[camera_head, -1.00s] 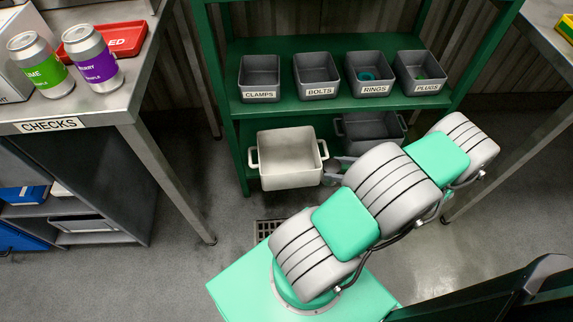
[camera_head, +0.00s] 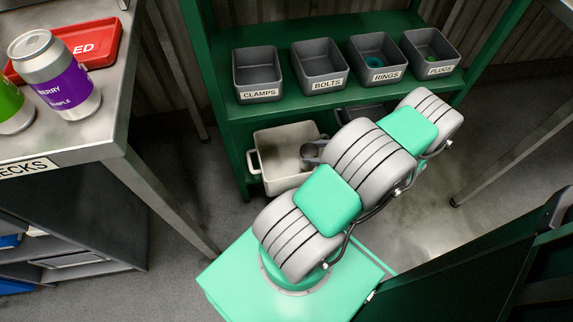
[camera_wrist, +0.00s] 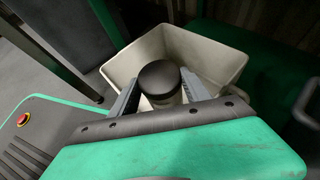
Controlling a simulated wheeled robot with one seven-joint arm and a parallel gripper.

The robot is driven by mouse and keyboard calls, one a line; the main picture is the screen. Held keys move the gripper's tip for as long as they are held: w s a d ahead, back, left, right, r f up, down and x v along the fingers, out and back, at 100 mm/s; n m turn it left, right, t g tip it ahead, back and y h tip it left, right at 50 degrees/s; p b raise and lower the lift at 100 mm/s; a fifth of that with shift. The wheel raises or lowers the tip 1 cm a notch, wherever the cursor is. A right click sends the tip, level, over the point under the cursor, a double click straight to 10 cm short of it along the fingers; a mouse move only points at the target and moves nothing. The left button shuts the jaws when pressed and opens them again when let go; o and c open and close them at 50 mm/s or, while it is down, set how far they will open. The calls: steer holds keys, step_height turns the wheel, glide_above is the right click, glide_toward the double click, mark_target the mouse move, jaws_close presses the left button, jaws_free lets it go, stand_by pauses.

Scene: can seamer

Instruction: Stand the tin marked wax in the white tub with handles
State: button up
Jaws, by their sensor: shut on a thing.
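The white tub with handles (camera_head: 272,180) stands on the lower shelf of the green rack, partly hidden by my arm. It also shows in the wrist view (camera_wrist: 223,58), open side up. My gripper (camera_wrist: 160,88) is shut on a tin with a black lid (camera_wrist: 160,77), one finger on each side. The tin is over or inside the tub's opening; I cannot tell whether it touches the floor of the tub. No marking on the tin shows, so I cannot read whether it says wax. In the head view my gripper (camera_head: 312,152) is at the right part of the tub.
Grey bins marked clamps (camera_head: 258,74), bolts (camera_head: 319,66), rings (camera_head: 377,60) and plugs (camera_head: 431,53) stand on the shelf above. A dark bin (camera_head: 362,112) sits right of the tub behind my arm. A steel table (camera_head: 100,125) with cans stands at the left.

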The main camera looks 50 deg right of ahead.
mark_target(304, 153)
steer(key=b+x, duration=0.4)
steer(key=x, duration=1.2)
steer(key=shift+s+f+b, duration=0.15)
steer(key=shift+f+b, duration=0.05)
steer(key=shift+b, duration=0.1)
steer(key=shift+r, duration=0.1)
steer(key=o, duration=1.5)
steer(key=shift+s+d+r+p, duration=0.1)
steer(key=shift+d+r+p, duration=0.1)
steer(key=shift+p, duration=0.1)
steer(key=p+v, duration=0.3)
steer(key=v, duration=0.8)
steer(key=shift+s, duration=0.3)
